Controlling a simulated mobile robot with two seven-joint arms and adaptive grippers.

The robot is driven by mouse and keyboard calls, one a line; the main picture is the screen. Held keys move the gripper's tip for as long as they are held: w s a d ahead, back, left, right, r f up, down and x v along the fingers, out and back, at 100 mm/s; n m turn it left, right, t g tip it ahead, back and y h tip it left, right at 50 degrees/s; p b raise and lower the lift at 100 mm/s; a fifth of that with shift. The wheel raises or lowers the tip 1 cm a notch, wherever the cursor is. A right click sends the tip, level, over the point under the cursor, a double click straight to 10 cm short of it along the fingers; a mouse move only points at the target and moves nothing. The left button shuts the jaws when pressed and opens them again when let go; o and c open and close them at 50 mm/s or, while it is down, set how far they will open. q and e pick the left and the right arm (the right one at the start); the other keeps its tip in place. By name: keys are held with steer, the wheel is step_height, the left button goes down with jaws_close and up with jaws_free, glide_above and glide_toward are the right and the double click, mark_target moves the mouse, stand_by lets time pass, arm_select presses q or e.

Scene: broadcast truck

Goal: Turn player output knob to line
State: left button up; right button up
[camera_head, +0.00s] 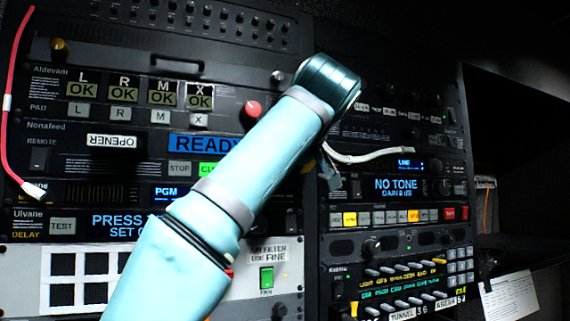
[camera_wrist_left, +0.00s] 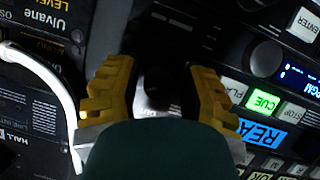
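The player is the Nonafeed unit (camera_head: 55,147) in the left rack, with a blue READY display (camera_head: 195,144), a STOP key and a green key. In the left wrist view its READY display (camera_wrist_left: 262,132) and lit CUE key (camera_wrist_left: 263,101) lie right of my gripper. My left gripper (camera_wrist_left: 162,68) has its yellow fingers apart. A dark round knob (camera_wrist_left: 158,82) shows between them, with a pale plate below it; its marking is too dark to read, and I cannot tell whether the fingers touch it. In the head view my teal arm hides the player's right end and most of the gripper. My right gripper is out of view.
A white cable (camera_head: 372,156) runs by the gripper, also in the left wrist view (camera_wrist_left: 45,75). A red knob (camera_head: 252,109) sits above the player. A PGM display (camera_head: 167,191) is below. The right rack has a NO TONE display (camera_head: 396,187). A red cable (camera_head: 12,75) hangs left.

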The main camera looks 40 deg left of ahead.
arm_select(q)
steer(key=shift+o, duration=0.8)
steer(key=shift+w+a, duration=0.1)
steer(key=v, duration=1.2)
steer(key=shift+o, duration=0.2)
